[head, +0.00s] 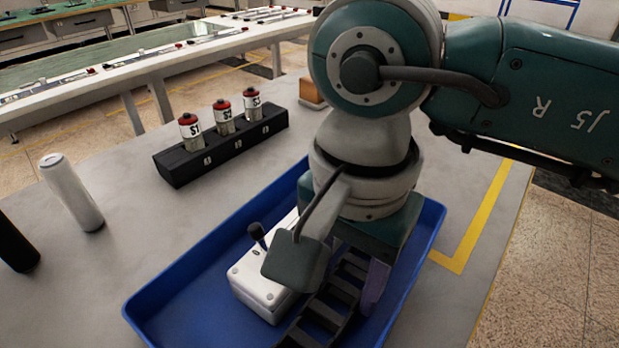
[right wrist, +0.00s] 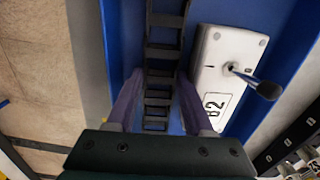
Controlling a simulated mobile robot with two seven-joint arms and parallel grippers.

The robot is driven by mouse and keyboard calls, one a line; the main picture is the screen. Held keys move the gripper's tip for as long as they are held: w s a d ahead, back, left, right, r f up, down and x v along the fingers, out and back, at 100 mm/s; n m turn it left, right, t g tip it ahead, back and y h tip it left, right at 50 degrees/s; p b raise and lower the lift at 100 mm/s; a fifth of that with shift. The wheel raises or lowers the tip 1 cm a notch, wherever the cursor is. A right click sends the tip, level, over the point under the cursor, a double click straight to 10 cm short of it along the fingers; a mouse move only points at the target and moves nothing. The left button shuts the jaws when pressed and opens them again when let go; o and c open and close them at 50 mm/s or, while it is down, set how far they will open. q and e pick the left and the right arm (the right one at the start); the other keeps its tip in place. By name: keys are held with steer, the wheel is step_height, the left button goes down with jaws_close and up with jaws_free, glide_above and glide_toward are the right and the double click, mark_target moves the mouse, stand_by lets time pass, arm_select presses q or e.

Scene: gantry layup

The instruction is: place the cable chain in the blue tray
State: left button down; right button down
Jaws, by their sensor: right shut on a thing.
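The cable chain (head: 325,312) is a black ladder-like strip in the blue tray (head: 185,272). It also shows in the right wrist view (right wrist: 163,45), running lengthwise between the fingers. My right gripper (head: 348,288) is down inside the tray. In the right wrist view my right gripper (right wrist: 158,98) has its two purple fingers on either side of the chain, shut on it. My wrist hides part of the chain in the head view. Whether the chain rests fully on the tray floor cannot be told. My left gripper is not in view.
A white box (head: 258,285) with a black lever lies in the tray beside the chain. A black rack (head: 215,152) with several red-capped bottles stands behind the tray. A white cylinder (head: 72,192) and a black cylinder (head: 14,245) stand at the left. The table between is clear.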

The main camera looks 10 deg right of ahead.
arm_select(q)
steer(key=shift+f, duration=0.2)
arm_select(e)
steer(key=shift+f, duration=0.25)
steer(key=c, duration=0.6)
jaws_free()
steer(key=shift+r, duration=0.1)
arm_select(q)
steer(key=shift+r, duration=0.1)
